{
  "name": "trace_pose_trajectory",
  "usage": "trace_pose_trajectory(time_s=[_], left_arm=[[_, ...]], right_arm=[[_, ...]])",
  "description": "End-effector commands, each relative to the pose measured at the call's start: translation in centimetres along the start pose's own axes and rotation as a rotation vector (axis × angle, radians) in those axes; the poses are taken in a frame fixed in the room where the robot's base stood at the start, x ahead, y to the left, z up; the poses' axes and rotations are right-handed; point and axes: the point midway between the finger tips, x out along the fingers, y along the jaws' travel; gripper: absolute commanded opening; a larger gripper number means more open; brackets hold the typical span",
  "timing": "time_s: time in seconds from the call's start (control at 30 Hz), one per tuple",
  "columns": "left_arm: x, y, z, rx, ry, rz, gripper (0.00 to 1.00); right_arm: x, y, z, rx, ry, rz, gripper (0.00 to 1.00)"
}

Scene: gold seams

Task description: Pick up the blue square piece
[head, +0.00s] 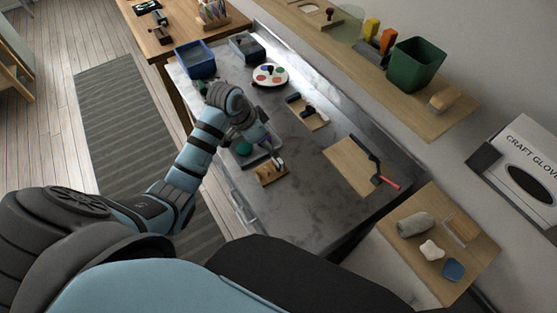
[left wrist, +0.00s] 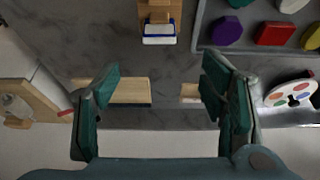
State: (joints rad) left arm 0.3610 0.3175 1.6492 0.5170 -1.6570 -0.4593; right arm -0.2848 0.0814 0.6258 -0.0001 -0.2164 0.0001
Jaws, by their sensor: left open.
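In the head view, my left gripper (head: 263,141) is over the tray area, and the arm hides much of the tray. In the left wrist view, my left gripper (left wrist: 160,85) is open with nothing between its fingers; the tray is beyond them, up and right. My right gripper is not in view.
A white palette (head: 270,75), a blue bin (head: 195,60) and a wooden board (head: 352,168) are on the grey table. A blue rounded item (head: 453,270) lies on a side board at right.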

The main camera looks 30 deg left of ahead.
Motion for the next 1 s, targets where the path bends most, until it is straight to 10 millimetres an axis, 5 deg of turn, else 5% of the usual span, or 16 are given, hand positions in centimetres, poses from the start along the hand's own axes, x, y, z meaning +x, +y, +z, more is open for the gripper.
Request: trace_pose_trajectory(time_s=[0.2, 0.6, 0.83, 1.0], left_arm=[[6.1, 0.1, 0.2, -0.004, -0.002, 0.002, 0.65], [12.5, -0.3, 0.5, -0.004, -0.001, -0.001, 0.65], [12.7, -0.3, 0.5, -0.003, -0.001, -0.002, 0.65], [12.7, -0.3, 0.5, -0.003, -0.001, -0.002, 0.38]], right_arm=[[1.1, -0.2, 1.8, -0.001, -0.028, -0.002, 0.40], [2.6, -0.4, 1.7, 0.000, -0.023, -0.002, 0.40], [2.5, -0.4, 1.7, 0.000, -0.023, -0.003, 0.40], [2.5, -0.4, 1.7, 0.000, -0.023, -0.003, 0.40]])
